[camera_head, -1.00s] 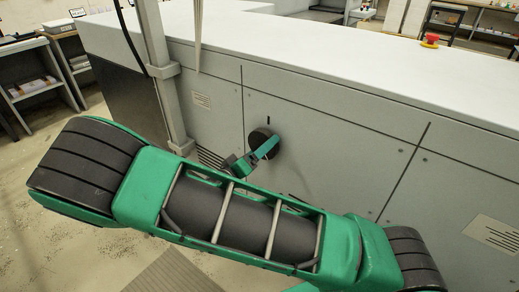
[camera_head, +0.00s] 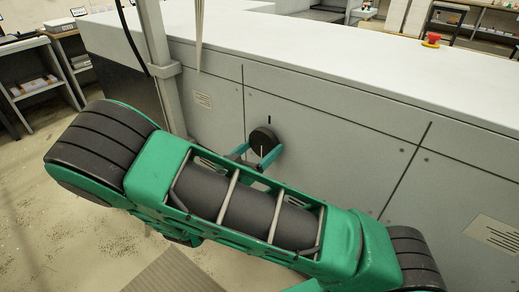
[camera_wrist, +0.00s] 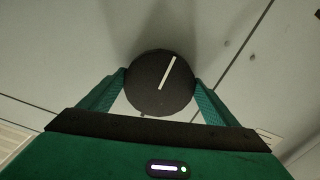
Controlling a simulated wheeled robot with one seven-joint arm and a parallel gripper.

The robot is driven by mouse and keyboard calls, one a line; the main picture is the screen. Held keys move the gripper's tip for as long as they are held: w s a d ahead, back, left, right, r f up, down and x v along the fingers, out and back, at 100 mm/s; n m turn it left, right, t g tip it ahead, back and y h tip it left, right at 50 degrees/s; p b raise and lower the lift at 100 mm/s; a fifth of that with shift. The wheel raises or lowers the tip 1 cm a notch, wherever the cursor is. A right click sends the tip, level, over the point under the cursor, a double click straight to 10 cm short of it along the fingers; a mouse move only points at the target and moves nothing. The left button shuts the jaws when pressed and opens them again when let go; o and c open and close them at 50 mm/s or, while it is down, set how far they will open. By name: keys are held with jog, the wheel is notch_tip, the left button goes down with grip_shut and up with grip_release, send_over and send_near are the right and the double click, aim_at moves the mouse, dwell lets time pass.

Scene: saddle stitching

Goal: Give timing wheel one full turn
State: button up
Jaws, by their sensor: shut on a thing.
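The timing wheel (camera_head: 264,138) is a dark round knob on the grey front panel of the machine. In the wrist view the wheel (camera_wrist: 153,90) shows a white line running from near its centre to the upper right. My gripper (camera_wrist: 160,84) has one green finger on each side of the wheel and is shut on it. In the head view my gripper (camera_head: 262,153) shows as teal fingers at the wheel's lower edge. My arm hides the panel below it.
The machine's white top (camera_head: 330,68) runs above the panel. A grey post (camera_head: 160,75) stands to the left of the wheel. A red button (camera_head: 432,39) sits at the far right of the top. A dark mark (camera_head: 269,119) is on the panel above the wheel.

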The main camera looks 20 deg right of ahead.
jog(key=shift+a+f, duration=0.1)
jog(key=shift+f, duration=0.1)
jog(key=o, duration=1)
jog(key=shift+r, duration=0.1)
jog(key=v, duration=1)
jog(key=shift+s+a, duration=0.2)
jog(key=shift+a, duration=0.1)
